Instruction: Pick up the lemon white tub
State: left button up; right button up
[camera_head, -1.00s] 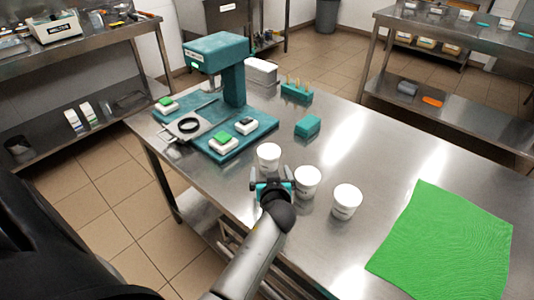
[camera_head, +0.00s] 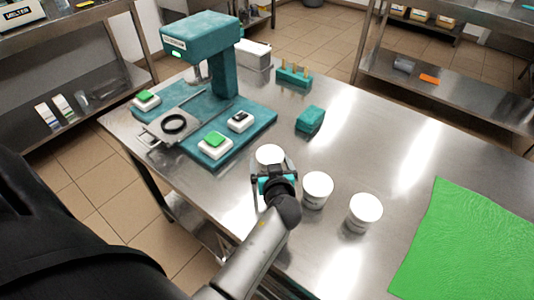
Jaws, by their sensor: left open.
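Three white tubs stand upright in a slanting row on the steel table. The left tub (camera_head: 269,154) is partly hidden behind my left gripper (camera_head: 272,172). The middle tub (camera_head: 317,189) and the right tub (camera_head: 364,212) stand clear of it. Their labels are too small to read, so I cannot tell which is lemon. My left gripper is open, with its fingers pointing at the left tub; whether they touch it I cannot tell. My right gripper is not in view.
A teal press machine (camera_head: 203,38) on a teal base stands left of the tubs. A teal block (camera_head: 310,119) and a teal rack with pegs (camera_head: 293,73) lie behind them. A green mat (camera_head: 470,245) covers the right front. The steel table (camera_head: 400,150) is bare between.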

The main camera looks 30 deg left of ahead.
pick_arm(q)
jog(key=shift+w+a+f, duration=0.1)
jog(key=shift+w+a, duration=0.05)
jog(key=shift+w, duration=0.05)
jog(key=shift+s, duration=0.1)
jog(key=shift+c, duration=0.7)
grip_shut()
